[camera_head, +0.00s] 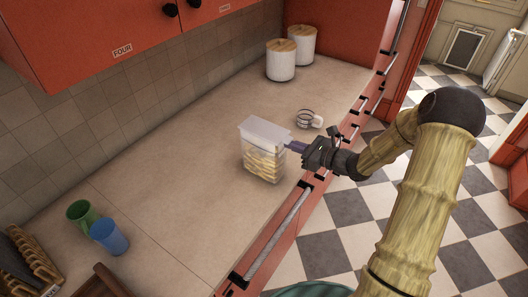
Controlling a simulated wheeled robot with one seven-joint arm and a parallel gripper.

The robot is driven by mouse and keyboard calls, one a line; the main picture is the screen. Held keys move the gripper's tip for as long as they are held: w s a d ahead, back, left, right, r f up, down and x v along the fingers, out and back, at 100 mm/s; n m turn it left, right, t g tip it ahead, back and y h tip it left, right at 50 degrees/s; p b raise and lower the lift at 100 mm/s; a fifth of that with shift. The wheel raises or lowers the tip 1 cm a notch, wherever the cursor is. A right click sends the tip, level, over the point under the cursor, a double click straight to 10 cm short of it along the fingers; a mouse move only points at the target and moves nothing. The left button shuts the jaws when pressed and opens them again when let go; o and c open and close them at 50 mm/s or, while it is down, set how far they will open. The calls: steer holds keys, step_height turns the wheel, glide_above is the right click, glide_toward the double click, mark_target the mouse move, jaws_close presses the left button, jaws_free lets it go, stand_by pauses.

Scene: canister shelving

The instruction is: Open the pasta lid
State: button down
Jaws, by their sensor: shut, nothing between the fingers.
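The pasta container (262,160) is a clear box with yellowish pasta inside. It stands upright on the counter near the front edge. Its pale, flat lid (265,131) is on top and looks closed. My gripper (296,146) is shut and empty at the right side of the container, close to the lid's right edge. I cannot tell whether the fingertips touch the lid or the box.
A striped mug (309,119) stands just behind my gripper. Two white canisters with wooden lids (281,62) are at the back. Green (83,215) and blue (109,236) cups stand at the left, near a wooden rack (30,259). The counter (175,180) left of the container is clear.

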mark_target(277, 134)
steer(key=shift+r+p, duration=0.4)
steer(key=shift+r, duration=0.25)
steer(key=shift+w+a+r+p, duration=0.2)
steer(key=shift+r+p, duration=0.5)
steer(key=shift+r, duration=0.4)
steer(key=shift+w+a+r+p, duration=0.1)
steer(key=shift+a+r+p, duration=0.15)
steer(key=shift+r+p, duration=0.65)
steer(key=shift+w+a+r+p, duration=0.2)
steer(key=shift+r+p, duration=0.25)
steer(key=shift+r, duration=0.9)
steer(key=w+a+r+p, duration=0.2)
steer(key=a+r, duration=0.1)
steer(key=r, duration=0.2)
steer(key=shift+w+a+r+p, duration=0.25)
steer(key=shift+p, duration=0.1)
steer(key=w+a+r, duration=0.3)
steer(key=a, duration=0.2)
steer(key=shift+w+r+p, duration=0.15)
steer(key=shift+w+p, duration=0.15)
steer(key=shift+w, duration=0.05)
